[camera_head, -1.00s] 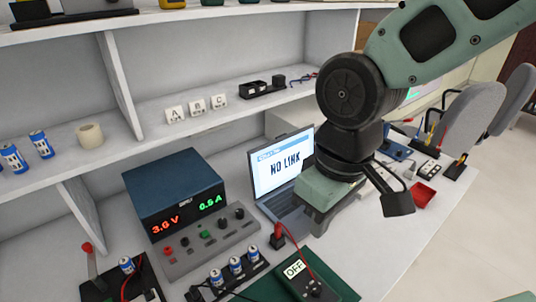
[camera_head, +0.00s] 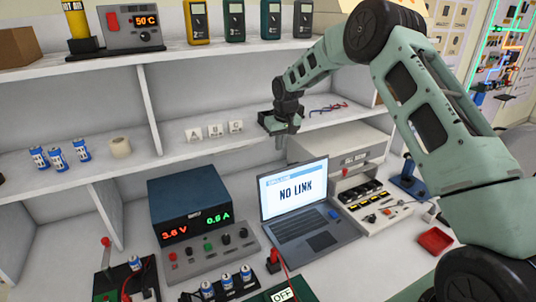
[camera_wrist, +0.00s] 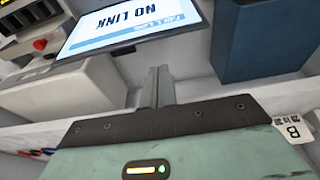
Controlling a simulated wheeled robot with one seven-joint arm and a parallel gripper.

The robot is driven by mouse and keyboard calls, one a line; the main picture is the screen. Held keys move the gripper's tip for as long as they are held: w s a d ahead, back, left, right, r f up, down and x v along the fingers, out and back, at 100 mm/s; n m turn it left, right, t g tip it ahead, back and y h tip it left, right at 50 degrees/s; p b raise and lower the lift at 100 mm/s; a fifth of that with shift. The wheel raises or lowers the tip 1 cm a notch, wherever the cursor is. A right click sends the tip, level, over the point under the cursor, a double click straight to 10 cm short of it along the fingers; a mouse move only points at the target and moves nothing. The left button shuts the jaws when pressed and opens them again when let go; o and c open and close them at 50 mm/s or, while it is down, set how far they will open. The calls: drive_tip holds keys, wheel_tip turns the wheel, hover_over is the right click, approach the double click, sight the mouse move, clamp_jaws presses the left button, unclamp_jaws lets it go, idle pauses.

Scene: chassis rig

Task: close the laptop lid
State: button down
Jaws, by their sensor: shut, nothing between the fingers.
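The laptop (camera_head: 310,242) stands open on the bench, its keyboard facing up. Its lid (camera_head: 293,190) is raised, and the lit screen reads "NO LINK". The screen also shows upside down at the top of the wrist view (camera_wrist: 130,24). My gripper (camera_head: 286,140) is above the lid in the head view, near the shelf edge, apart from the laptop. Its fingers are together and empty, as the wrist view (camera_wrist: 159,88) also shows. How far it is behind the screen is hard to tell.
A blue power supply (camera_head: 190,212) stands left of the laptop. A light box (camera_head: 338,150) is behind it, and a panel with small parts (camera_head: 372,203) is to its right. A shelf with letter tiles (camera_head: 215,130) runs behind. A red tray (camera_head: 435,240) lies at right.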

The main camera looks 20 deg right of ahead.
wheel_tip(320, 180, down, 9)
drive_tip(key=w+p, duration=0.1)
drive_tip(key=p, duration=0.2)
drive_tip(key=shift+w+p, duration=0.3)
drive_tip(key=shift+w, duration=0.05)
drive_tip(key=shift+s+f+b, duration=0.1)
drive_tip(key=shift+f+b, duration=0.05)
drive_tip(key=shift+b, duration=0.3)
